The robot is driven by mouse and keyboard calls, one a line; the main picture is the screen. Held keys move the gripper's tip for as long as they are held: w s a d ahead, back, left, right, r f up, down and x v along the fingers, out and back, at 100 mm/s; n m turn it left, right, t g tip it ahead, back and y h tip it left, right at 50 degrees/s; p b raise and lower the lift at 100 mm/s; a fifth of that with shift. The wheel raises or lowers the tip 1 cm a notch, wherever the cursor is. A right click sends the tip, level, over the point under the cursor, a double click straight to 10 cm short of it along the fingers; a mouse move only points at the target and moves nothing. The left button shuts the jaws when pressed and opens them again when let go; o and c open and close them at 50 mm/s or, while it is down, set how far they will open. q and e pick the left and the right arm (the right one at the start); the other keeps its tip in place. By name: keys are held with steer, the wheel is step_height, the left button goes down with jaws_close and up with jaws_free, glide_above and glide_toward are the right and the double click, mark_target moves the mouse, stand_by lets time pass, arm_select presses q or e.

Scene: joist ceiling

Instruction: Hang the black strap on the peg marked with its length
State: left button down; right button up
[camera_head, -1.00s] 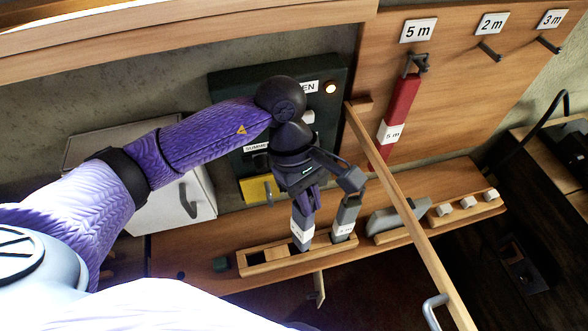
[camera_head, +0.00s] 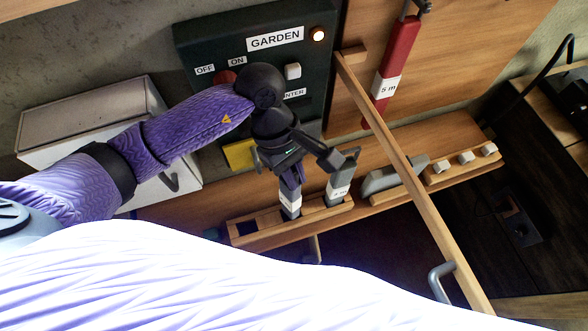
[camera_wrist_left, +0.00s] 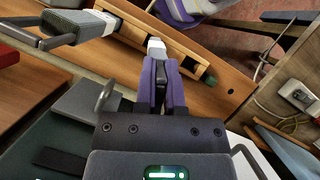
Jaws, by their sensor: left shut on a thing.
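My left gripper (camera_head: 290,180) is over the wooden rack and shut on the top of a dark strap (camera_head: 290,212), which I take to be the black one. The strap's white label shows just below my fingers; its print is too small to read. Its lower end is in the rack (camera_head: 262,238). In the left wrist view the purple fingers (camera_wrist_left: 160,62) are closed around it, with the white label (camera_wrist_left: 156,46) beyond them. A grey strap (camera_head: 341,180) with a handle stands upright in the rack beside it. The numbered signs are out of view. My right gripper is not seen.
A red strap (camera_head: 400,50) labelled 5 m hangs on the board. A wooden rail (camera_head: 400,160) slants down right of my gripper. A green GARDEN switch panel (camera_head: 210,42) and a pale box (camera_head: 95,115) are on the wall. A tray with white knobs (camera_head: 465,158) is at right.

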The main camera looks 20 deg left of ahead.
arm_select(q)
steer(key=shift+w+a+f, duration=0.1)
steer(key=shift+f, duration=0.25)
steer(key=shift+f+b, duration=0.15)
steer(key=shift+b, duration=0.35)
steer(key=c, duration=0.7)
jaws_free()
step_height(320, 180, up, 3)
steer(key=p, duration=0.2)
steer(key=shift+f+p, duration=0.2)
steer(key=shift+p, duration=0.2)
steer(key=p+v, duration=0.2)
steer(key=v, duration=0.3)
steer(key=shift+w+a+r, duration=0.15)
steer(key=shift+a, duration=0.1)
steer(key=shift+w+a+r, duration=0.1)
steer(key=shift+a+r, duration=0.05)
steer(key=shift+r, duration=0.25)
